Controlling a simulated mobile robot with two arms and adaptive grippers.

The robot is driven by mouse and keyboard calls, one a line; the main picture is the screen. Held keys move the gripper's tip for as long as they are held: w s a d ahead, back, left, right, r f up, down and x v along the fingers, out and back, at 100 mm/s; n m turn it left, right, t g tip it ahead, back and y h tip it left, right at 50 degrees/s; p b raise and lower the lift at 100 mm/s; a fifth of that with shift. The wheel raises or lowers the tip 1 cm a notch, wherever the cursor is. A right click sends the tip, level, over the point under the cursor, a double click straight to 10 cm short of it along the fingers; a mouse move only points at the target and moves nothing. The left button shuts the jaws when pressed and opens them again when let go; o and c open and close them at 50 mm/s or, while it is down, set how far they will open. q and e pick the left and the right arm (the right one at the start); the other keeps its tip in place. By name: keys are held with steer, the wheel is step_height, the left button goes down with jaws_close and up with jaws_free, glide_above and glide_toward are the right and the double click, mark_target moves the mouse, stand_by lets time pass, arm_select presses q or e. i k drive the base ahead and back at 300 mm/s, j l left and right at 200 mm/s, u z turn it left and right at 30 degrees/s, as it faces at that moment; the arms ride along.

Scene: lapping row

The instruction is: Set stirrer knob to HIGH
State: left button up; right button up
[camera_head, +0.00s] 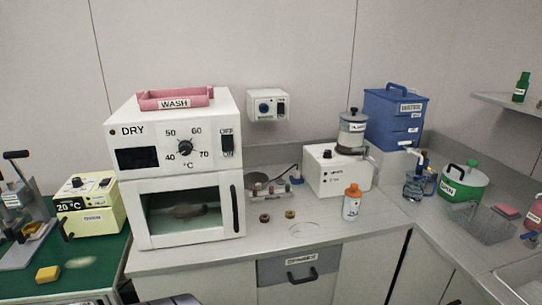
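A white box (352,181) with a dark knob (327,154) on its front stands on the counter right of centre. A grey lidded container (352,128) sits on top of it. This box looks like the stirrer, but its small front markings are too small to read, so the knob's setting cannot be told. Neither of my grippers is in view.
An orange-capped bottle (352,205) stands in front of the white box. Left is a white DRY unit (190,163) with its own dial (185,148). The front middle counter is mostly clear.

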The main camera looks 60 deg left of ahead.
mark_target(327, 155)
steer(key=u, duration=1.5)
